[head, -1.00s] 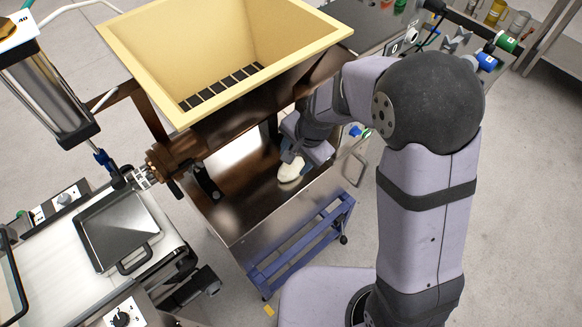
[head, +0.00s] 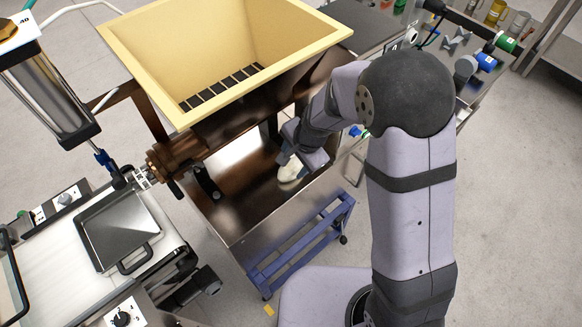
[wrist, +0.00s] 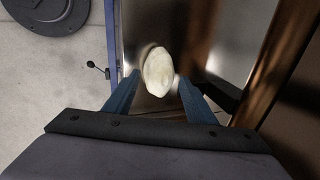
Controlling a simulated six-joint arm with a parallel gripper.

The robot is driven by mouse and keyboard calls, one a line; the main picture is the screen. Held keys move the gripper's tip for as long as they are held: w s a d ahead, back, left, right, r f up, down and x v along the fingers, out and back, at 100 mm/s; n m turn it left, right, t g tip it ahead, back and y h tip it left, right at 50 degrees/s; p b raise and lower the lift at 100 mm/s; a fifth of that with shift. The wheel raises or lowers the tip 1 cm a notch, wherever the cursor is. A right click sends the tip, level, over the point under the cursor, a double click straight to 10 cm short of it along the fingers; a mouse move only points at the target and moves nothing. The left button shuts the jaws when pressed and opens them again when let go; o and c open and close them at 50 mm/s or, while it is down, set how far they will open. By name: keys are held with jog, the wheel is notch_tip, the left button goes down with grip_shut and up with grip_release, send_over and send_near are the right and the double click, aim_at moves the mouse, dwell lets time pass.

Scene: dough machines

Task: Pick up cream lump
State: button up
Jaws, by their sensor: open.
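The cream lump (head: 291,171) is a pale oval on the shiny metal surface under the yellow hopper. My gripper (head: 287,163) is at the lump and covers part of it in the head view. In the wrist view the cream lump (wrist: 158,71) lies ahead, between the lines of the two blue fingers. My gripper (wrist: 158,84) is open there, with one fingertip to either side of the lump. I cannot tell whether the fingers touch it.
The yellow hopper (head: 222,109) stands above and behind the metal tray surface (head: 240,222). A brown metal wall (wrist: 262,75) rises close on the right in the wrist view. A metal pan (head: 118,228) sits on the machine at left.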

jog(key=shift+x, duration=2)
jog(key=shift+d, duration=0.15)
jog(key=c, duration=1)
jog(key=shift+r, duration=0.1)
notch_tip(320, 180, up, 10)
